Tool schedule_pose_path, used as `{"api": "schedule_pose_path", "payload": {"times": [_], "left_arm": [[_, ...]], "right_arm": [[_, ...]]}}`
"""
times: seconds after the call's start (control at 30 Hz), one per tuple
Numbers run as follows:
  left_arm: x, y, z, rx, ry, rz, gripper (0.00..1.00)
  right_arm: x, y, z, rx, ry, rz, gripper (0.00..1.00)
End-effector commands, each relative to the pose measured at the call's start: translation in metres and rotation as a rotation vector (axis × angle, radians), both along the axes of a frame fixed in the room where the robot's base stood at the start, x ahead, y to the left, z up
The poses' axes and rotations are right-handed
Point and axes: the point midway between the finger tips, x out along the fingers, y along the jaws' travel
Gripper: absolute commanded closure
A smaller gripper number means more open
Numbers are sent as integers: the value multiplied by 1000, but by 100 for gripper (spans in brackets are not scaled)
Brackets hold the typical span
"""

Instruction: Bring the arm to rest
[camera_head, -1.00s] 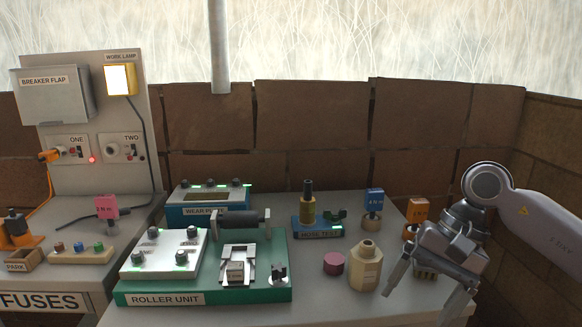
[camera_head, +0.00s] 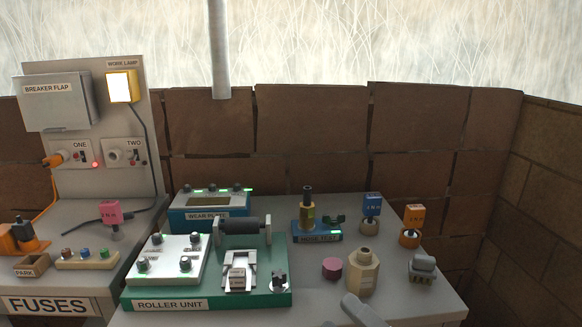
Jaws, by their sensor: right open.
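One grey finger of my right gripper (camera_head: 360,308) shows at the bottom edge, low in front of the table's near part. The rest of that gripper and its arm are cut off by the frame. Nothing shows held by the visible part. The finger is apart from the beige hexagonal bottle (camera_head: 363,272) behind it. My left gripper is not in view.
The fuses bench (camera_head: 100,276) stands left. The table's right front corner is clear.

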Motion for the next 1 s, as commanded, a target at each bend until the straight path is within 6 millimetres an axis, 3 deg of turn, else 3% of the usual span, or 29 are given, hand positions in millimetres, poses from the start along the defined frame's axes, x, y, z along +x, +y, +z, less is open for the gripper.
{"api": "schedule_pose_path", "payload": {"times": [0.13, 0.23, 0.4, 0.5, 0.7, 1.0], "left_arm": [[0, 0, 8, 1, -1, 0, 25], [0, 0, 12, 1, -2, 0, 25], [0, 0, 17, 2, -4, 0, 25], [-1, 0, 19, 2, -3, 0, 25], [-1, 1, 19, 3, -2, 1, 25], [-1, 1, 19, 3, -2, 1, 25]], "right_arm": [[-8, -38, -58, 281, 451, -143, 11], [-27, -63, -104, 473, 737, -249, 11], [-81, -96, -177, 787, 1157, -444, 11], [-114, -108, -207, 927, 1328, -541, 11], [-150, -117, -233, 1065, 1484, -643, 11], [-152, -118, -234, 1073, 1493, -649, 11]]}}
